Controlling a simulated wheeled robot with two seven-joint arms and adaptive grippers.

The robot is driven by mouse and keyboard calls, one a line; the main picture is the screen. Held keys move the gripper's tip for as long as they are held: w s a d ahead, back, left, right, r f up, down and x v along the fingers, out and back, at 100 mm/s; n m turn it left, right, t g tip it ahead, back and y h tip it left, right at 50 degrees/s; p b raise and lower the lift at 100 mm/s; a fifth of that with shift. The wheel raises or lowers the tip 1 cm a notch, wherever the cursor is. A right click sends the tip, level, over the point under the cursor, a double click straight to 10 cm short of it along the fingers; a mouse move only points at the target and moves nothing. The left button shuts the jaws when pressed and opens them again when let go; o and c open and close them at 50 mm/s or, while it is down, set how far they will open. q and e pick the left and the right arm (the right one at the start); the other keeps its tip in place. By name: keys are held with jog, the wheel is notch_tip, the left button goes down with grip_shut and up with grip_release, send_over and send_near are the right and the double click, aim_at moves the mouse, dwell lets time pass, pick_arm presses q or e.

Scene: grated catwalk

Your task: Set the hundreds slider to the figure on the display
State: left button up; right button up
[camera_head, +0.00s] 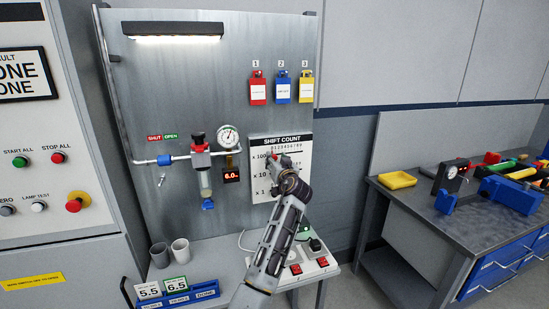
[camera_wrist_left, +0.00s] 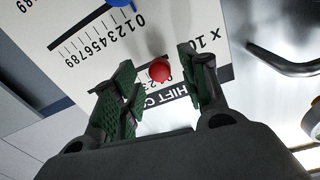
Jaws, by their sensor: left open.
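The white SHIFT COUNT panel (camera_head: 300,144) hangs on the grey metal board, with rows marked x 100, x 10 and x 1. My left gripper (camera_head: 274,158) is in front of its upper row and hides much of it. In the left wrist view the panel is upside down. A red slider knob (camera_wrist_left: 160,71) lies between the open fingertips of the left gripper (camera_wrist_left: 156,68); I cannot tell whether they touch it. A blue knob (camera_wrist_left: 118,2) is on another row, beside a 0 to 9 scale. A small display (camera_head: 231,175) left of the panel reads 6.0.
A gauge (camera_head: 229,135) and valve piping are left of the panel. Red, blue and yellow tags hang above. Cups and number cards (camera_head: 175,284) stand on the lower bench. A workbench (camera_head: 430,205) with tools is at right.

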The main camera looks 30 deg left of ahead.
pick_arm(q)
jog(key=shift+x, duration=0.8)
jog(key=shift+w+a, duration=0.35)
jog(key=shift+a, duration=0.1)
pick_arm(e)
jog(key=shift+s+a+r, duration=0.1)
jog(key=shift+s+a, duration=0.1)
jog(key=shift+a, duration=0.3)
jog(key=shift+s+a+r, duration=0.1)
jog(key=shift+s+a, duration=0.1)
jog(key=shift+a, duration=0.25)
pick_arm(q)
jog(key=shift+c, duration=0.5)
grip_shut()
pick_arm(e)
jog(key=shift+w+d, duration=0.15)
jog(key=shift+d, duration=0.8)
